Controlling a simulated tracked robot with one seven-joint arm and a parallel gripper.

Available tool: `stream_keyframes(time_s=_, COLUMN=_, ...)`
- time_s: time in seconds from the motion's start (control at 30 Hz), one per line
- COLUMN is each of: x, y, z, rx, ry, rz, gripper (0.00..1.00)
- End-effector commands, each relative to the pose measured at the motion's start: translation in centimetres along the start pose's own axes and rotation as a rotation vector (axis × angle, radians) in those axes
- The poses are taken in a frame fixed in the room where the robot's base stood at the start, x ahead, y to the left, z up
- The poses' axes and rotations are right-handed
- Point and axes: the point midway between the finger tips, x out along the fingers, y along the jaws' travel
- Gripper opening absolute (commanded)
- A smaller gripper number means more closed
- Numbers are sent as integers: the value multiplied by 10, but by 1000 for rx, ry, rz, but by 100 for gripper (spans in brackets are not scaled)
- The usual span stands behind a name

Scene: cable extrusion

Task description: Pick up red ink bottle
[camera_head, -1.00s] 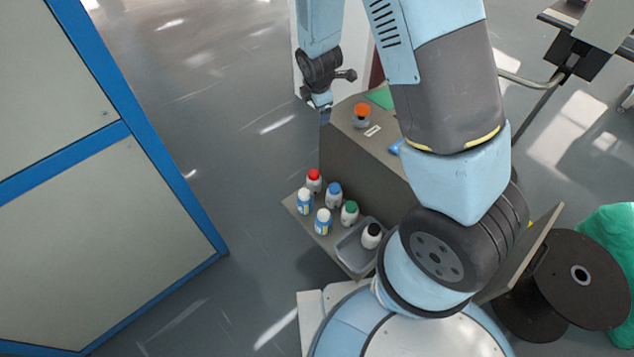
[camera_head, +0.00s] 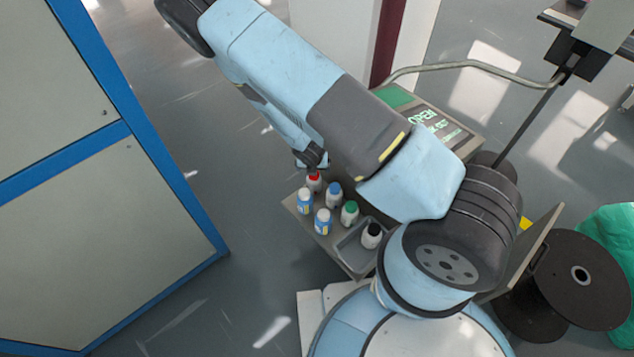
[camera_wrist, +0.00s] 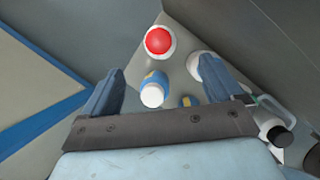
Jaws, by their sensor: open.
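The red ink bottle, white with a red cap, stands upright at the back of a grey shelf in the head view (camera_head: 314,181). In the wrist view its red cap (camera_wrist: 158,41) shows from above, beyond and between the two fingers. My gripper (camera_wrist: 160,85) is open and empty, with its fingers pointing toward the bottles. In the head view my wrist is just above and behind the red cap, and my fingers are mostly hidden there. I cannot tell how far the fingertips are above the bottle.
Blue-labelled white-capped bottles (camera_head: 323,222), a blue-capped bottle (camera_head: 334,195) and a green-capped bottle (camera_head: 349,213) stand close by. A black-capped bottle (camera_head: 371,236) is in a grey tray (camera_head: 348,254). A large blue-framed panel (camera_head: 120,215) stands left; a black spool (camera_head: 575,285) stands right.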

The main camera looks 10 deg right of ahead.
Motion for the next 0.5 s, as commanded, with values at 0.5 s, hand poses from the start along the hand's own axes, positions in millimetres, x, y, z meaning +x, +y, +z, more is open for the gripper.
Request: stream_keyframes(time_s=0.5, x=76, y=-1, z=0, rx=-2, ry=1, rz=-1, gripper=93)
